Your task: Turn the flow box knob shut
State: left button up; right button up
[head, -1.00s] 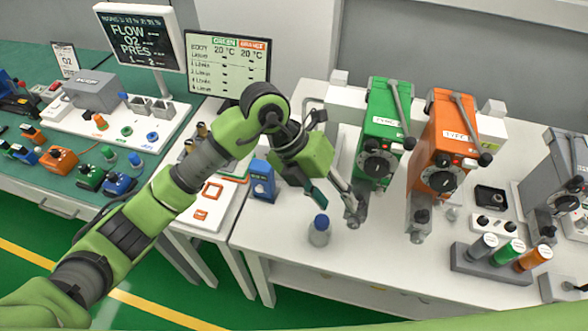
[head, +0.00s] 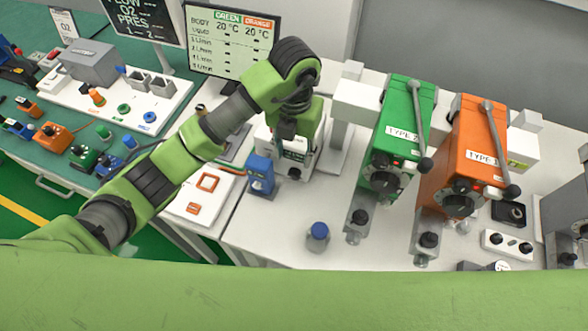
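A white box with a small printed label, which I take to be the flow box (head: 302,160), stands on the white table left of the green vaporizer. A small dark knob (head: 294,174) sits low on its front. My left gripper (head: 287,130) points down at the top front of this box, above the knob. Its fingers are mostly hidden or too small to make out, so I cannot tell whether they are open or touch the box. My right gripper is not in view.
A green vaporizer (head: 403,125) and an orange one (head: 474,145) stand to the right. A blue block (head: 261,174) is close left of the box, and a blue-capped bottle (head: 318,236) stands in front. A screen (head: 231,42) is behind my arm.

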aim_at(294, 172)
pick_arm(q)
notch_tip(294, 172, down, 4)
jog(key=shift+w+r+p, duration=0.1)
jog(key=shift+p, duration=0.55)
notch_tip(294, 172, down, 4)
jog(key=shift+w+f+p, duration=0.1)
jog(key=shift+p, duration=0.4)
jog(key=shift+f, duration=0.65)
jog(key=c, duration=1.1)
jog(key=shift+d, duration=0.1)
jog(key=shift+c, duration=0.2)
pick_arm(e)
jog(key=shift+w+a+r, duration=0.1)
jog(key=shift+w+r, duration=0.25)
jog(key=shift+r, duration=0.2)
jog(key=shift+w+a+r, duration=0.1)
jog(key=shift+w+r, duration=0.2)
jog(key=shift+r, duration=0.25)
